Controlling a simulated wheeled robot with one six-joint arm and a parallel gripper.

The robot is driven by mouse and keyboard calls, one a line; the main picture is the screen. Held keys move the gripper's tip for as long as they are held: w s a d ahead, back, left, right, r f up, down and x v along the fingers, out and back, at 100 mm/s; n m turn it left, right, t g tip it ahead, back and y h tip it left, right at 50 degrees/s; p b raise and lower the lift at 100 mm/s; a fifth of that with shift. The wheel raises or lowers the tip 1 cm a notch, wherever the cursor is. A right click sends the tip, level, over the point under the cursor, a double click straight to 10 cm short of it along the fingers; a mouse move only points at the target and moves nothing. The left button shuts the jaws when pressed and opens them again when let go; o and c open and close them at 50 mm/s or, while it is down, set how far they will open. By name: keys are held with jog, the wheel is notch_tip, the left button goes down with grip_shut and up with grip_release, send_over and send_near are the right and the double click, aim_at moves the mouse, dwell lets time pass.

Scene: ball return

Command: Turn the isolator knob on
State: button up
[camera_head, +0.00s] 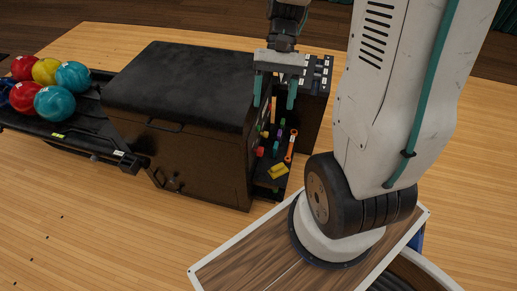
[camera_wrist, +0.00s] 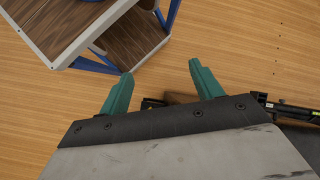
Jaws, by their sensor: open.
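My gripper (camera_head: 275,92) hangs with its two teal fingers apart and empty, in front of the right end of the black ball-return cabinet (camera_head: 205,160) in the head view. The fingers also show in the wrist view (camera_wrist: 160,88), open over the wooden floor. Small coloured parts (camera_head: 277,143), red, green and yellow, sit on the cabinet's right end panel, below and behind the fingers. I cannot tell which of them is the isolator knob. The wrist view does not show the panel.
Bowling balls (camera_head: 54,88) lie on the black rack (camera_head: 75,125) at left. A low shelf at the panel's foot bears a yellow object (camera_head: 278,171) and an orange wrench-like tool (camera_head: 291,146). Open wooden floor (camera_head: 110,230) lies in front of the cabinet.

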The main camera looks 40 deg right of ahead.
jog(key=w+d+f+m+y, duration=0.3)
jog(key=w+f+y, duration=0.1)
jog(key=f, duration=0.5)
jog(key=m+t+y, duration=0.2)
jog(key=m+t, duration=0.9)
jog(key=t, duration=0.8)
send_near(261, 152)
jog(key=w+f, duration=0.2)
jog(key=w, duration=0.1)
jog(key=x, duration=0.7)
jog(key=shift+a+r, duration=0.15)
jog(key=shift+a, duration=0.05)
jog(key=shift+w+a, duration=0.25)
jog(key=shift+w, duration=0.05)
jog(key=c, duration=1)
